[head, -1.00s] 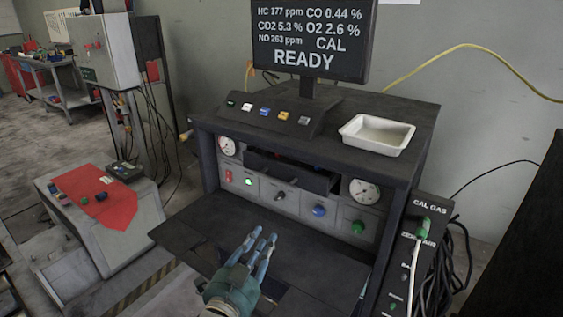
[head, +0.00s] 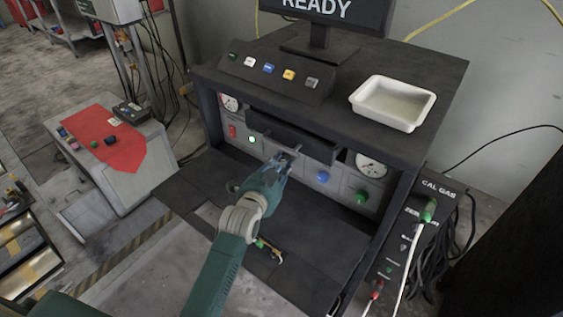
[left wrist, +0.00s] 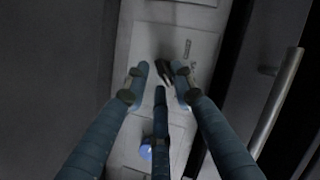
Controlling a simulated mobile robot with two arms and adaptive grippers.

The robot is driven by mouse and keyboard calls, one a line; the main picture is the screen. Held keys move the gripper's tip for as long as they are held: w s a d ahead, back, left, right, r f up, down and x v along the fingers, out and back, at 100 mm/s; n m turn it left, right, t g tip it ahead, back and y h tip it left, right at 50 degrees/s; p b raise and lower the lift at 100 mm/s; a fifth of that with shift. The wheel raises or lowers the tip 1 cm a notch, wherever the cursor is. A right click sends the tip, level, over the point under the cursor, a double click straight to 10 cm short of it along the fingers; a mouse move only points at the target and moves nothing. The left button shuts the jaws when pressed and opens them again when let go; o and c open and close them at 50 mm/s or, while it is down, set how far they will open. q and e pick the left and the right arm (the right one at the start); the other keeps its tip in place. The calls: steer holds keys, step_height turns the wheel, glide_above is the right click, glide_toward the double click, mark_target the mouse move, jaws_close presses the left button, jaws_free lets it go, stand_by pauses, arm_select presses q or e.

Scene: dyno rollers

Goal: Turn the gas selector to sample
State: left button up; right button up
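The selector knob is a small dark lever on the grey front panel, between the lit green button (head: 252,139) and the blue knob (head: 323,177). In the head view my left gripper (head: 284,160) is right at it and mostly hides it. In the left wrist view the dark knob (left wrist: 168,74) shows between the tips of my left gripper (left wrist: 161,78), close to the right finger. The fingers are spread, with a gap on the left side; contact cannot be told. The selector's labels are too small to read. My right gripper is not in view.
A dark drawer front (head: 290,137) juts out just above the knob. Gauges (head: 371,165), a red switch (head: 233,131) and a green knob (head: 361,196) share the panel. A white tray (head: 428,112) sits on top. A dark shelf (head: 310,250) lies below.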

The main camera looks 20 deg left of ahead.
arm_select(q)
steer(key=shift+w, duration=0.4)
steer(key=shift+w, duration=0.1)
jaws_close()
